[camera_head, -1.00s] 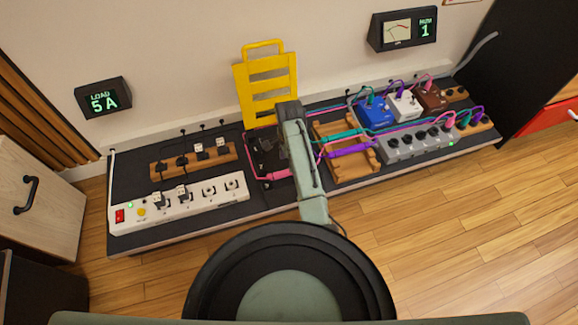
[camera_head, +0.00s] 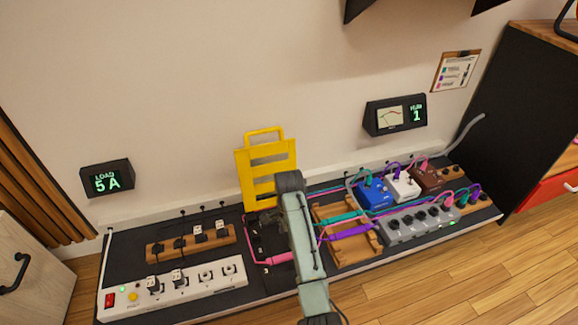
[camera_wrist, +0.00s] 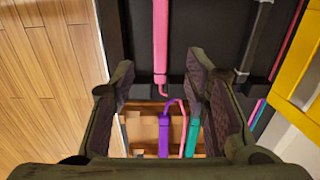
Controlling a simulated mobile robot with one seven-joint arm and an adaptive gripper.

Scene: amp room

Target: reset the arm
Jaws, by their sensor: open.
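My gripper (camera_wrist: 162,72) is open in the wrist view, its two dark fingers apart with nothing held between them. It hangs over the pedalboard (camera_head: 215,293). A pink plug (camera_wrist: 160,40) lies on the dark board just beyond the fingertips. A purple plug (camera_wrist: 164,135) and a teal plug (camera_wrist: 192,135) show between the fingers, lower down over the wooden cradle (camera_wrist: 143,130). In the head view my arm (camera_head: 300,240) reaches over the board's middle and mostly hides the gripper, left of the cradle.
A yellow rack (camera_head: 268,153) stands upright behind my arm. A white power strip (camera_head: 205,283) and wooden block (camera_head: 165,250) are at left. Blue (camera_head: 374,194), white (camera_head: 403,187) and brown (camera_head: 428,178) pedals and a grey switch unit (camera_head: 415,226) are at right, with cables crossing.

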